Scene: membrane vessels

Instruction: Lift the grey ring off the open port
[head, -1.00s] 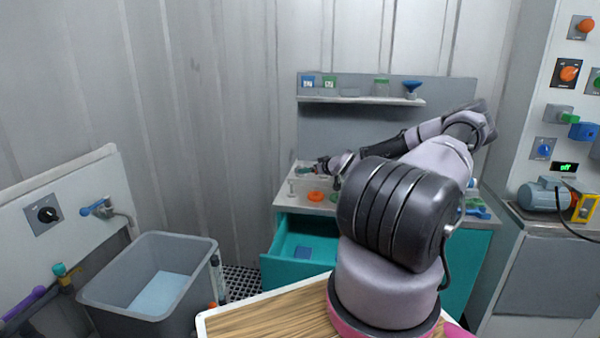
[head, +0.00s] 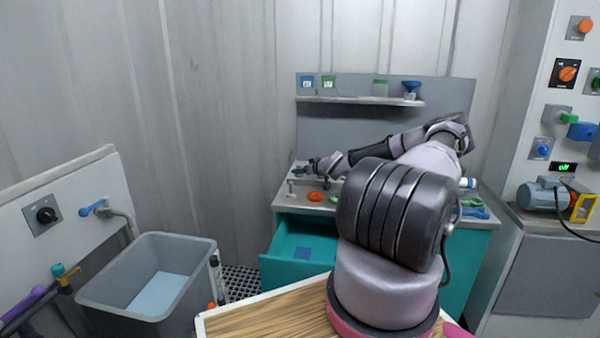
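My gripper (head: 312,166) is small and far off, low over the back left of the teal bench's worktop (head: 284,200). A small dark green fitting (head: 298,171) shows at its tip; I cannot tell whether they touch. I cannot make out the grey ring or the open port at this size. Whether the fingers are open or shut is too small to see.
An open teal drawer (head: 290,262) juts out below. A shelf (head: 350,100) holds jars above. A grey tub (head: 192,290) stands left.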

